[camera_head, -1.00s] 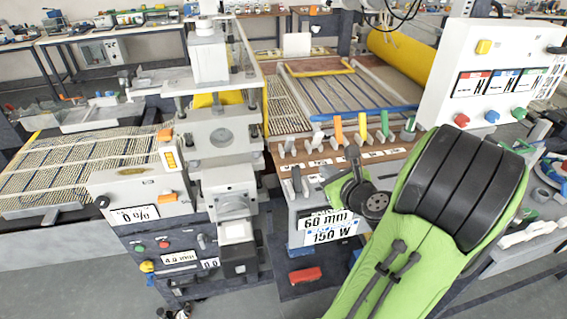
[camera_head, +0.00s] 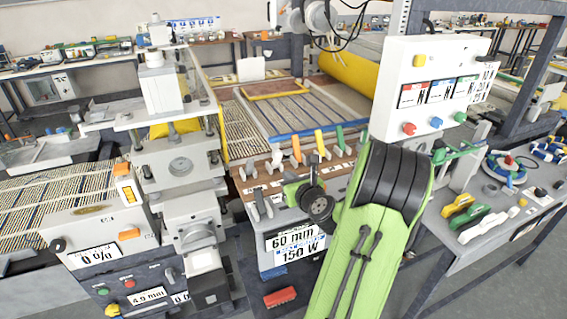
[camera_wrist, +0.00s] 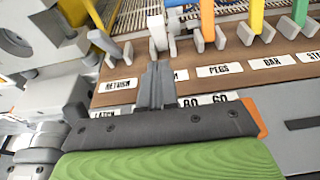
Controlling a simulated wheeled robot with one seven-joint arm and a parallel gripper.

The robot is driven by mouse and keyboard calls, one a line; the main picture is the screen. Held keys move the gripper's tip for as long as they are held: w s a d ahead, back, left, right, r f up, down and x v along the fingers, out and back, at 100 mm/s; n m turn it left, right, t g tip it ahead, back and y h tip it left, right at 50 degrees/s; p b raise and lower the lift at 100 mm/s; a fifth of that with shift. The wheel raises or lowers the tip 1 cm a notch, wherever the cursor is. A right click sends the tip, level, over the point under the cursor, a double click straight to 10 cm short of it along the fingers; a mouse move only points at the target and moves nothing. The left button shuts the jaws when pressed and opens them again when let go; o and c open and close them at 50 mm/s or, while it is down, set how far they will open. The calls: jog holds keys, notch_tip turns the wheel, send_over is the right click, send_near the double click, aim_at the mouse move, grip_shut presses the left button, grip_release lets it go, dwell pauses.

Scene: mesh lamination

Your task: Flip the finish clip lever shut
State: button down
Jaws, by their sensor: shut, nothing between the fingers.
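A row of clip levers stands along the back of a brown board (camera_head: 262,188). It holds a pale grey lever (camera_wrist: 157,32), an orange lever (camera_wrist: 207,20), a yellow lever (camera_wrist: 257,14) and a green lever (camera_wrist: 300,10). Readable labels say RETURN, PEGS and BAR; I see no FINISH label, so I cannot tell which lever is the finish clip. My gripper (camera_wrist: 155,68) is shut and empty over the board, with its tips just in front of the pale lever in the wrist view. It partly hides a label ending in M. In the head view my gripper (camera_head: 313,166) is small beside the levers.
A blue bar (camera_head: 305,130) lies right behind the levers. A white control box (camera_head: 432,85) with coloured knobs stands to the right. The press machine (camera_head: 180,165) stands to the left. A red block (camera_head: 280,297) lies low in front.

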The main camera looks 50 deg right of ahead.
aim_at(278, 159)
jog(key=shift+w+d+r+p, duration=0.2)
jog(key=shift+w+d+r, duration=0.15)
jog(key=shift+w, duration=0.3)
jog(key=shift+w+d+r+p, duration=0.2)
jog(key=shift+w+d, duration=0.2)
jog(key=shift+w, duration=0.2)
jog(key=shift+w+d+r+p, duration=0.2)
jog(key=shift+w+d+r, duration=0.15)
jog(key=shift+w, duration=0.3)
